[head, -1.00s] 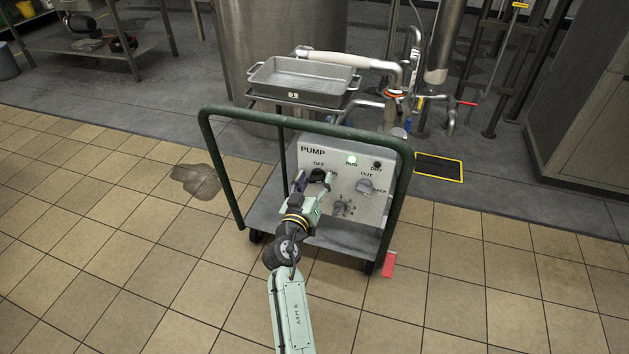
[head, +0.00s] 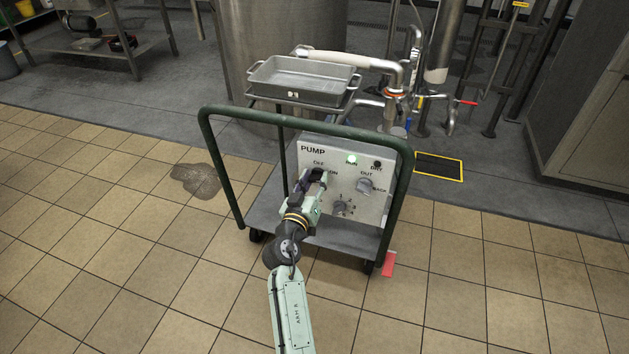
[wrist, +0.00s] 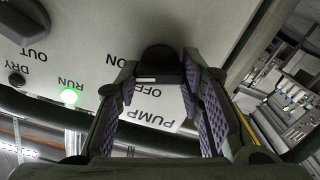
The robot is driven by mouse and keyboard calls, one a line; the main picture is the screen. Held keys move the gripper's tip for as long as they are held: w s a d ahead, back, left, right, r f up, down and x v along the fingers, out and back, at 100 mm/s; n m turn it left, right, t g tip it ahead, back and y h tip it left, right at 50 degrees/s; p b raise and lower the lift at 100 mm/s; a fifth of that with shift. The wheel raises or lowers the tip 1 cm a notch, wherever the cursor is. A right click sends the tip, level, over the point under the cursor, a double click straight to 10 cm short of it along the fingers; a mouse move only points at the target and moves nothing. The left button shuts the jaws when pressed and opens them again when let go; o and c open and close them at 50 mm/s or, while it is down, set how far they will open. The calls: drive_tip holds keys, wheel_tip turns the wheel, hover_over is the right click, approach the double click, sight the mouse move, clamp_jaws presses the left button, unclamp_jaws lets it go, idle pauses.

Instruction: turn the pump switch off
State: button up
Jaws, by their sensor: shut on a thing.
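The pump box (head: 338,160) sits on a green-framed cart, its face marked PUMP, OFF and ON. The pump switch (wrist: 160,58) is a dark knob beside the OFF and ON labels in the wrist view. My gripper (head: 316,178) reaches the switch from the front and is shut on it; the fingertips (wrist: 160,76) stand on both sides of the knob in the wrist view. In the head view the fingers mostly hide the switch, and I cannot tell its exact setting. The RUN lamp (head: 351,160) glows green, and the DRY lamp (head: 377,166) is dark.
An OUT/BACK knob (head: 365,186) and a numbered dial (head: 340,208) are on the same panel. The cart's green handle (head: 300,122) arches over the box. A grey tray (head: 259,89) stands behind. A red wedge (head: 389,264) lies by the front wheel.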

drive_tip(key=shift+n, duration=0.3)
drive_tip(key=n, duration=0.3)
drive_tip(key=n+p, duration=0.1)
drive_tip(key=n, duration=0.2)
drive_tip(key=shift+a+n, duration=0.1)
drive_tip(key=shift+n, duration=0.2)
drive_tip(key=n+p, duration=0.2)
drive_tip(key=n, duration=0.4)
drive_tip(key=shift+f, duration=0.1)
drive_tip(key=shift+n, duration=0.4)
drive_tip(key=o, duration=1.2)
drive_tip(key=shift+c, duration=0.2)
